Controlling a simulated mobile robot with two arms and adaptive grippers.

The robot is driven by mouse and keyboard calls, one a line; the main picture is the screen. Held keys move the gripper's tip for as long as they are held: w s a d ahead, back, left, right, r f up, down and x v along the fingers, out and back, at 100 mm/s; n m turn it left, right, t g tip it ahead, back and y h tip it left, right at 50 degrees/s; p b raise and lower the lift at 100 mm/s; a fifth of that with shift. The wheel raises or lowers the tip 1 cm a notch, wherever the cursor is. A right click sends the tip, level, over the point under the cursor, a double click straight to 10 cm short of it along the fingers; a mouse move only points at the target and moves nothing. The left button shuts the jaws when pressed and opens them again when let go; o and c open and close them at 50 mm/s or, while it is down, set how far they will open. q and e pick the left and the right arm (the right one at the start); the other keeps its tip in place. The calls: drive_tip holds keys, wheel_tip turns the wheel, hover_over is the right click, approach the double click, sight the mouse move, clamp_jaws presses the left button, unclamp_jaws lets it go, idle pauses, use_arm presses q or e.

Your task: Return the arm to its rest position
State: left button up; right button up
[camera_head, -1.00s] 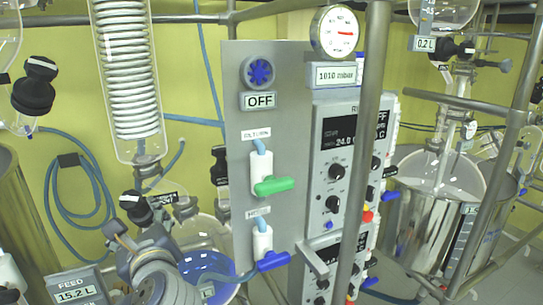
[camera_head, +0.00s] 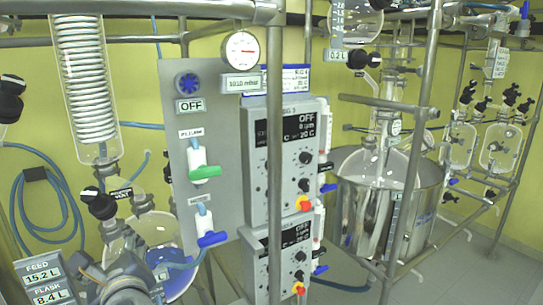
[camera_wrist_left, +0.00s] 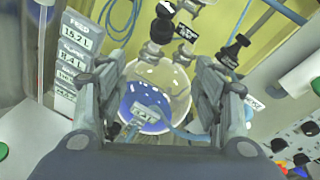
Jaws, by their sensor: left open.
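My left gripper (camera_head: 122,262) is at the bottom left of the head view, in front of a round glass flask (camera_head: 160,232) with blue at its bottom. In the left wrist view, my left gripper (camera_wrist_left: 160,66) has its two fingers spread apart. The flask (camera_wrist_left: 165,85) shows between and beyond the fingers, and nothing is held. I cannot tell the exact gap between fingers and flask. My right gripper is in neither view.
A grey panel (camera_head: 158,110) with green (camera_head: 205,172) and blue (camera_head: 212,239) valve handles stands right of the gripper. Metal frame bars (camera_head: 275,160) cross in front. A coil condenser (camera_head: 88,85) hangs above. A steel vessel (camera_head: 390,215) stands at the right.

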use_arm(q)
drive_tip(key=s+d+f+n+g+h, duration=0.25)
drive_tip(key=s+f+n, duration=0.2)
drive_tip(key=f, duration=0.65)
drive_tip(key=s+d+f+n+g+h, duration=0.25)
drive_tip(key=f+n+h, duration=0.2)
drive_tip(key=f, duration=0.65)
drive_tip(key=s+d+f+n+g+h, duration=0.3)
drive_tip(key=s+f+n+g, duration=0.1)
drive_tip(key=s+f+n, duration=1.05)
drive_tip(key=s+f+m+g+b, duration=0.1)
drive_tip(key=s+f+b, duration=0.1)
drive_tip(key=f, duration=1.3)
drive_tip(key=s+f+m+b, duration=0.2)
drive_tip(key=f, duration=1.2)
drive_tip(key=s+a+f+g+b, duration=0.1)
drive_tip(key=s+a+f+b, duration=0.1)
drive_tip(key=s+f, duration=1.4)
wheel_tip(320, 180, down, 2)
drive_tip(key=shift+s+a+f+g, duration=0.2)
drive_tip(key=shift+s+a+g, duration=0.1)
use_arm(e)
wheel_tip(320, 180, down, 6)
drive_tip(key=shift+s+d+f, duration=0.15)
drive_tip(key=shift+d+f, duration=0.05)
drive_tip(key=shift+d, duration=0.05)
